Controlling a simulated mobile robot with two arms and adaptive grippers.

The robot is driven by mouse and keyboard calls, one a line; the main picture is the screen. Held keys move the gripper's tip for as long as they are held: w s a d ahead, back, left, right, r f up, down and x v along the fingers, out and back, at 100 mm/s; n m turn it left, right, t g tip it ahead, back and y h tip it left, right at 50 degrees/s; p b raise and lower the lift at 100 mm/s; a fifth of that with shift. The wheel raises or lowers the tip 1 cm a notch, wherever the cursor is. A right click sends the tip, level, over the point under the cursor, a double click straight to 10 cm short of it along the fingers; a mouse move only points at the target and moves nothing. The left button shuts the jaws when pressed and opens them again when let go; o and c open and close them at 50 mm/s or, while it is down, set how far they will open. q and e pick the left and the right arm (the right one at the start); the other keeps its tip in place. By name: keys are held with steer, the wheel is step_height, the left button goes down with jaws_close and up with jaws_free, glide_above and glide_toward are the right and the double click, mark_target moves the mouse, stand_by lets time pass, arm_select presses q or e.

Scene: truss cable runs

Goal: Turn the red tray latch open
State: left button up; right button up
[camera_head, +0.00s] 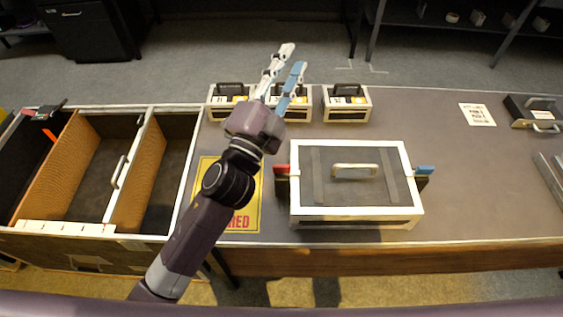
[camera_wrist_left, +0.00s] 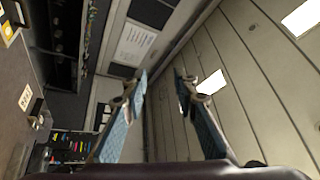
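A white-framed tray with a dark grey lid and a pale handle (camera_head: 350,213) sits on the workbench right of my left arm. The red latch (camera_head: 282,169) is on the tray's left side. A blue latch (camera_head: 425,170) is on its right side. My left gripper (camera_head: 292,60) is raised above the bench, pointing away, well beyond the red latch. Its fingers are apart with nothing between them, as the left wrist view (camera_wrist_left: 161,80) also shows. The left wrist view does not show the red latch. My right gripper is in neither view.
Several small cases with dark handles, one being a case (camera_head: 347,104), stand along the bench's back edge. A yellow sign (camera_head: 247,220) lies left of the tray, partly behind my arm. An open divided bin (camera_head: 186,190) is at left. Bare bench (camera_head: 460,190) lies right.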

arm_select(q)
steer(key=s+d+r+m+g+h, duration=0.3)
steer(key=s+d+m+g+h, duration=0.3)
steer(key=d+m, duration=0.4)
steer(key=s+d+r+m+g+h, duration=0.2)
steer(key=s+d+m+g+h, duration=0.2)
steer(key=d+m+g+h, duration=0.5)
steer(key=s+d+f+m+g+y, duration=0.3)
steer(key=s+f+m+g+y, duration=0.3)
steer(key=m, duration=0.5)
steer(key=m+t+y, duration=0.1)
steer(key=m+y, duration=0.5)
steer(key=y, duration=1.2)
glide_above(282, 166)
step_height(282, 166, down, 18)
steer(key=shift+f, duration=0.1)
steer(key=shift+a+f+p, duration=0.15)
steer(key=shift+f+p, duration=0.1)
steer(key=shift+p, duration=0.1)
step_height(282, 166, down, 7)
steer(key=shift+r+p, duration=0.1)
steer(key=shift+p, duration=0.9)
